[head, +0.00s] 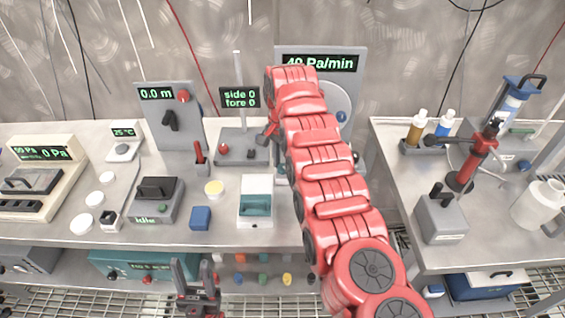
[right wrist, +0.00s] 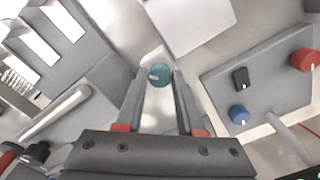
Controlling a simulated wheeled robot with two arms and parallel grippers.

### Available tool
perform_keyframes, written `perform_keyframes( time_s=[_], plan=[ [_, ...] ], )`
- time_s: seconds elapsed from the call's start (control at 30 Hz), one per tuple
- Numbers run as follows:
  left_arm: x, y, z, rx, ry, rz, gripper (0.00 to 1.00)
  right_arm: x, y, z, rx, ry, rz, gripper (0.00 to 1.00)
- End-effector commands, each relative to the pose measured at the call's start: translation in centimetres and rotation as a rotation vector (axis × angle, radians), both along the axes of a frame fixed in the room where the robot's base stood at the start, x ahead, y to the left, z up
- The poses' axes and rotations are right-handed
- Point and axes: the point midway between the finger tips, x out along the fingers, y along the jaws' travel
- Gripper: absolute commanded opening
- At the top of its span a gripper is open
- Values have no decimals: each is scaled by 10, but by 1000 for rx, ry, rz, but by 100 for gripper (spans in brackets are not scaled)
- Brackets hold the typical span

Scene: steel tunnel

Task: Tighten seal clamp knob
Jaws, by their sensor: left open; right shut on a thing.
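A round teal knob (right wrist: 159,75) with a white mark sits between the fingertips of my right gripper (right wrist: 160,78) in the right wrist view. The gripper is shut on it. In the head view my red right arm reaches up to the grey panel (head: 358,68) reading about 40 Pa/min and covers much of it. The right fingertips and the teal knob are hidden there. A round plate (head: 341,98) and a blue knob show on the panel's right side. My left gripper (head: 194,268) is open and empty, low in front of the bench's front edge.
The bench (head: 60,232) holds a "0.0 m" panel (head: 158,97), a "side 0 fore 0" display (head: 239,97), a grey "Idle" box (head: 158,200), a blue block (head: 200,218) and a white-teal box (head: 256,190). A right-hand bench (head: 400,180) holds bottles and a red-handled tool (head: 478,150).

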Motion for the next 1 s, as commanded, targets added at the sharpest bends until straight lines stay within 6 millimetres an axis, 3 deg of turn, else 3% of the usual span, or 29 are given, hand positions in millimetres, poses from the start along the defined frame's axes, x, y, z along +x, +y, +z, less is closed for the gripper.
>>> perform_keyframes(
  time_s=[0.5, 1.0],
  plan=[
    [0, 0, 10, 0, 0, 0, 50, 0, 0, 1, 0, 1, -463, 0],
    [0, 0, 14, 0, 0, 0, 50, 0, 0, 0, 0, 1, -691, 0]
  ],
)
